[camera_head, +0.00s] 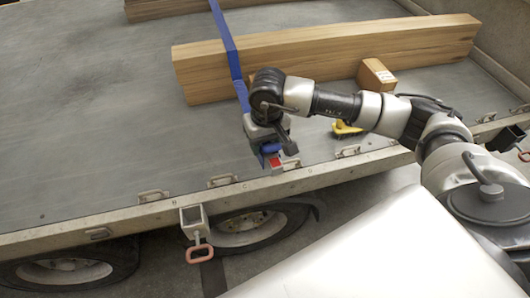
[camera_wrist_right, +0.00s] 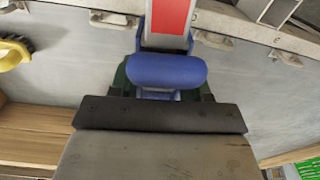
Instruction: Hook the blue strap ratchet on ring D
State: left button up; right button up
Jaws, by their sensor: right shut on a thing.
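The blue strap ratchet (camera_head: 270,148) is gripped at the end of my right arm, above the trailer bed near its front edge. Its blue roll (camera_wrist_right: 168,70) fills the middle of the right wrist view, with a red and white part beyond it. My right gripper (camera_head: 272,138) is shut on it. The blue strap (camera_head: 229,45) runs back over the wooden beam. Lashing rings line the side rail, one (camera_head: 290,163) just right of the ratchet's lower end; the ratchet appears apart from it. Rail letters are too small to tell ring D surely. My left gripper is not in view.
A long wooden beam (camera_head: 420,42) lies on the bed, with a small wood block (camera_head: 376,75) and a yellow brush (camera_head: 346,129) nearby. A bracket with a red handle (camera_head: 199,252) hangs below the rail. The left bed is clear.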

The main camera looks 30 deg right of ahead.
pick_arm(q)
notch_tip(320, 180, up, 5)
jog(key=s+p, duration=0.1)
jog(key=p, duration=0.4)
pick_arm(e)
jog(key=w+d+f+m, duration=0.2)
jog(key=w+d, duration=0.4)
jog(key=d, duration=0.3)
jog(key=shift+d+f+b, duration=0.15)
jog(key=shift+f+b, duration=1.15)
jog(key=shift+f, duration=0.7)
jog(key=shift+d+f+b, duration=0.1)
jog(key=shift+f+b, duration=1.2)
jog(key=shift+f, duration=0.65)
pick_arm(q)
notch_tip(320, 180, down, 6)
jog(key=b, duration=0.1)
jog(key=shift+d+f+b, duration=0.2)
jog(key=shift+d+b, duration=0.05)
jog(key=shift+b, duration=0.05)
pick_arm(e)
jog(key=shift+f, duration=0.7)
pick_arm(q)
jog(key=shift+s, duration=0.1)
pick_arm(e)
jog(key=o, duration=1.2)
jog(key=shift+s, duration=0.1)
